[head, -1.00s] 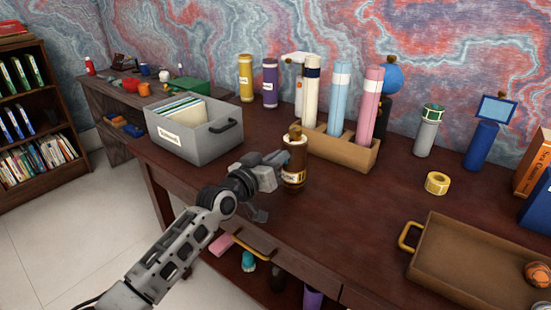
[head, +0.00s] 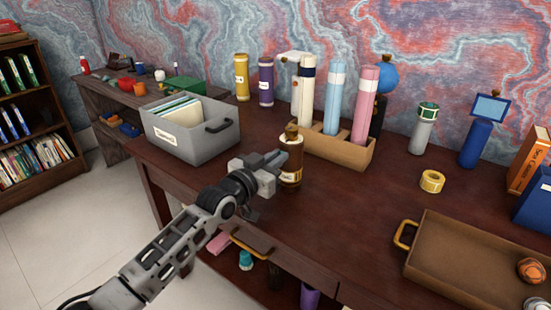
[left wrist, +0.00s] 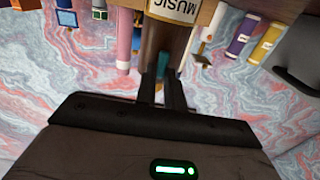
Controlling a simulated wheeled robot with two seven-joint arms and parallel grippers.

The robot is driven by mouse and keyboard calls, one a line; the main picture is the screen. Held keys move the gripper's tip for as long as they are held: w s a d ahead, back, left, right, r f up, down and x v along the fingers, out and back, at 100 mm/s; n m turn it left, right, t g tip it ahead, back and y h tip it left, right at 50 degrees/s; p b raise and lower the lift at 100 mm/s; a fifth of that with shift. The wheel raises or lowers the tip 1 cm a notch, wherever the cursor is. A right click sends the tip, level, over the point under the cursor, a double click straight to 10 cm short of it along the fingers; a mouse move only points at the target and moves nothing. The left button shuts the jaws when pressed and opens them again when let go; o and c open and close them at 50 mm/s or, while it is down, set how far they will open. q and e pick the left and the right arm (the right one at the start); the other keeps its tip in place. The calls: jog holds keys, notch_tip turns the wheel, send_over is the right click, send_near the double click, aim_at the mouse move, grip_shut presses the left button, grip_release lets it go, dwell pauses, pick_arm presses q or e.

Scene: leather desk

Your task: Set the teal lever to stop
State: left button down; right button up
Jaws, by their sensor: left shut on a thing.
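A brown cylinder (head: 291,178) with a gold top and a pale label stands upright near the desk's front edge. In the left wrist view its label (left wrist: 172,9) reads MUSIC, upside down. A small teal piece, seemingly the teal lever (left wrist: 163,66), shows between the fingers of my left gripper (left wrist: 162,84). In the head view my left gripper (head: 284,157) is at the left side of the cylinder's upper part. It is shut on the teal piece, which the fingers hide in the head view. Any stop mark is not readable. My right gripper is not in view.
A grey file box (head: 190,140) stands left of the cylinder. A brown rack (head: 345,151) with tall white, blue and pink tubes stands behind it. A yellow tape roll (head: 432,181) and a brown tray (head: 470,278) lie to the right. Desk between is clear.

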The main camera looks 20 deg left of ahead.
pick_arm(q)
jog(key=c, duration=1.5)
grip_release()
jog(key=v, duration=1.6)
